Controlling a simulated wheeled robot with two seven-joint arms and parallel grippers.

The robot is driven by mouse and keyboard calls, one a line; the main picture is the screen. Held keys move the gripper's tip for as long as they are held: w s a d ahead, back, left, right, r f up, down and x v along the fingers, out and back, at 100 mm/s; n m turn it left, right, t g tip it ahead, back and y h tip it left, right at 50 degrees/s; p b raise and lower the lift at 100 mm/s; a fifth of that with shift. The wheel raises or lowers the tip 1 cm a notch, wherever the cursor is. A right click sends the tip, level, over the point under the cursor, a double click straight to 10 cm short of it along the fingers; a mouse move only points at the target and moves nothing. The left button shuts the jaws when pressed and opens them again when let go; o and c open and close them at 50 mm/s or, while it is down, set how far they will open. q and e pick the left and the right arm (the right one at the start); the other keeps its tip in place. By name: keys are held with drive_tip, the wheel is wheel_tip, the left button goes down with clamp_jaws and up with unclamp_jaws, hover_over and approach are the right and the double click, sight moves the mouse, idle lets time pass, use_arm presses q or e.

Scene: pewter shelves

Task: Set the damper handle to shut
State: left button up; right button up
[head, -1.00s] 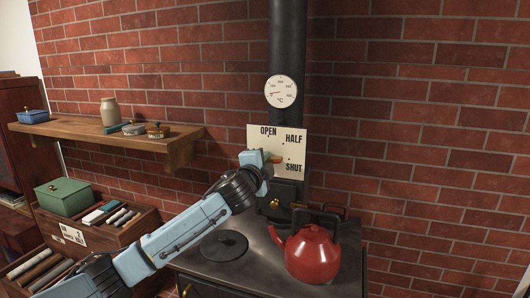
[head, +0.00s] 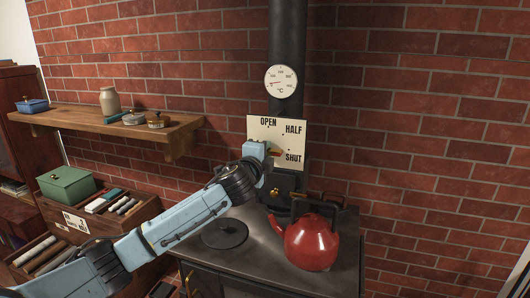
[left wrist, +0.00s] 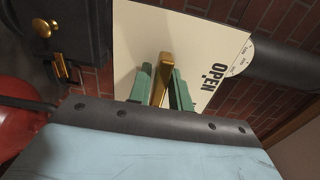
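The cream damper plate (head: 292,145) is on the dark stove pipe, marked OPEN, HALF and SHUT from top to lower right. My left gripper (head: 271,152) is at the plate's lower left part. In the left wrist view its two green fingers (left wrist: 162,90) stand close on both sides of the brass-coloured damper handle (left wrist: 161,78), shut on it. In the head view only a small reddish end of the handle (head: 277,154) shows beside the fingers, near the SHUT label. The gripper hides its pivot, so its exact setting is hard to read. My right gripper is out of view.
A red kettle (head: 312,243) stands on the black stove (head: 262,258) below and right of the plate. A round dial (head: 281,81) is above it. A wooden shelf (head: 180,131) with small pots juts out at left, above a green box (head: 66,186).

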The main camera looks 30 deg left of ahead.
use_arm(q)
drive_tip(key=shift+o, duration=1.3)
drive_tip(key=b+v, duration=0.3)
drive_tip(key=v, duration=1)
drive_tip(key=shift+s, duration=0.15)
drive_tip(key=shift+d, duration=0.15)
